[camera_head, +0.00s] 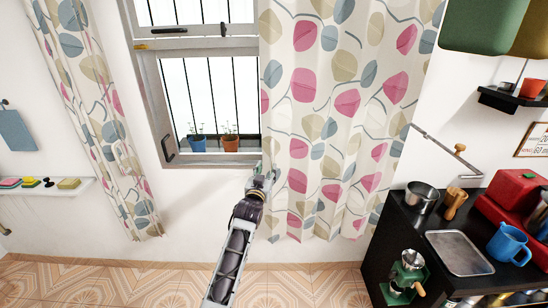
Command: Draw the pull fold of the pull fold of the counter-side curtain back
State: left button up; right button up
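The counter-side curtain (345,110) hangs on the right, white with pink, tan and blue leaf shapes, and covers the right part of the window. Its left edge fold hangs down past the window's lower right corner. My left gripper (265,172) is at this edge, close to or touching the cloth, just below the sill level. The fingertips are small and blend into the pattern, so I cannot tell whether they are open or hold the fold. My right gripper is out of view.
The black counter (420,240) at right holds a steel pot (421,197), a metal tray (460,252), a blue mug (508,243) and a green grinder (406,272). A second curtain (95,110) hangs left of the window (210,95). Potted plants stand on the sill. The tiled floor (150,285) is clear.

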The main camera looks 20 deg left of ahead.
pick_arm(q)
jog(key=shift+a+f+n, duration=0.15)
jog(key=shift+f+n, duration=0.05)
jog(key=shift+n, duration=0.1)
jog(key=shift+s+r, duration=0.1)
dwell(0.4)
